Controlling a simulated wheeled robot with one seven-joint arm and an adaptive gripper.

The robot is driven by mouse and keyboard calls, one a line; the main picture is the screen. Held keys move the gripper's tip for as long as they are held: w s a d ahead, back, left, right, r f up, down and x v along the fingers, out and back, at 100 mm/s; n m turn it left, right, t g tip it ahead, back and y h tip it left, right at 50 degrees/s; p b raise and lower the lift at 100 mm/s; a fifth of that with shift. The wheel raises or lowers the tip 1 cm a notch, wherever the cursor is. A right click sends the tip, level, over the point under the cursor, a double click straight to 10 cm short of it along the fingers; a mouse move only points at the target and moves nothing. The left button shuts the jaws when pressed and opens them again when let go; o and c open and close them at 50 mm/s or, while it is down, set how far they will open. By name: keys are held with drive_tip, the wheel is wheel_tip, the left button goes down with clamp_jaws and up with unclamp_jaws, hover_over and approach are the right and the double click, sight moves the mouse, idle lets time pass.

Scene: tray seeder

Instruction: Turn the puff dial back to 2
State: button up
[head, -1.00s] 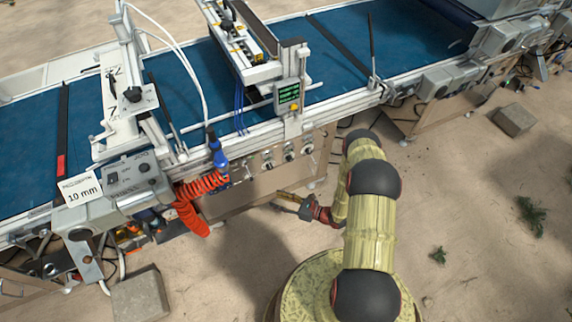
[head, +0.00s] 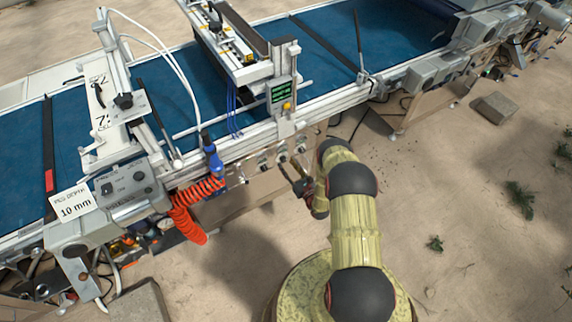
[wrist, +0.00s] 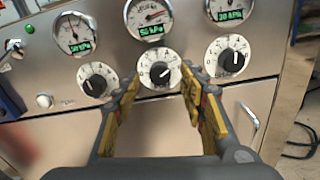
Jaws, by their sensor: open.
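In the wrist view the steel panel carries three black knobs on white numbered dials: a left dial (wrist: 96,83), a middle dial (wrist: 158,69) and a right dial (wrist: 230,58). I cannot read a name that marks one as the puff dial. My gripper (wrist: 160,84) is open and empty, its yellow-padded fingers to either side of the middle dial's lower part. The middle knob stands between and beyond the fingertips; contact is not visible. In the head view my gripper (head: 294,174) is in front of the panel's knobs, partly hidden by my arm.
Gauges sit above the dials: left (wrist: 75,33), middle (wrist: 149,17) reading about 50 kPa, right (wrist: 228,9) reading about 30 kPa. A handle (wrist: 249,115) protrudes at lower right. A coiled red hose (head: 190,208) hangs left of the panel. Open sandy floor lies right.

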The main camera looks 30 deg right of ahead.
drive_tip(key=shift+w, duration=0.95)
drive_tip(key=shift+c, duration=1.3)
drive_tip(key=c, duration=0.8)
clamp_jaws()
